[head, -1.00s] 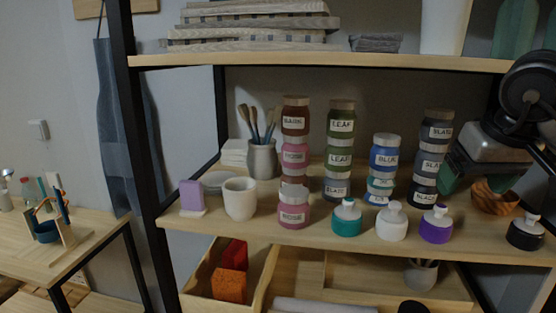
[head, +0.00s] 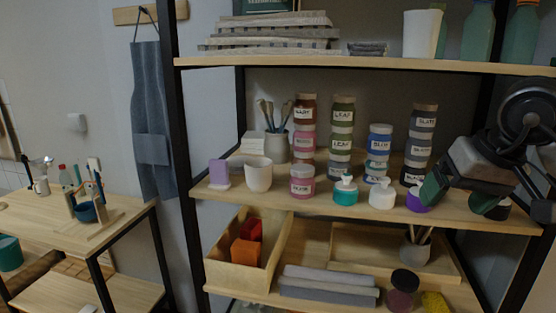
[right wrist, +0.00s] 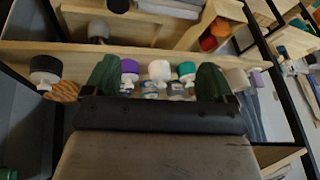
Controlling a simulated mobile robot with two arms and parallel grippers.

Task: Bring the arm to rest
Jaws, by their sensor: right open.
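My right gripper (head: 457,204) is at the right of the head view, in front of the shelf unit's middle board. Its two green fingers are spread apart with nothing between them. In the right wrist view the fingers (right wrist: 156,78) frame bottles on the shelf and hold none of them. In the head view the gripper partly covers a purple bottle (head: 416,201) and a black-topped bottle (head: 502,210). I cannot tell whether it touches them. My left gripper is not in view.
The middle board (head: 330,205) holds stacked labelled jars (head: 340,145), a white cup (head: 259,177) and squeeze bottles (head: 382,194).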

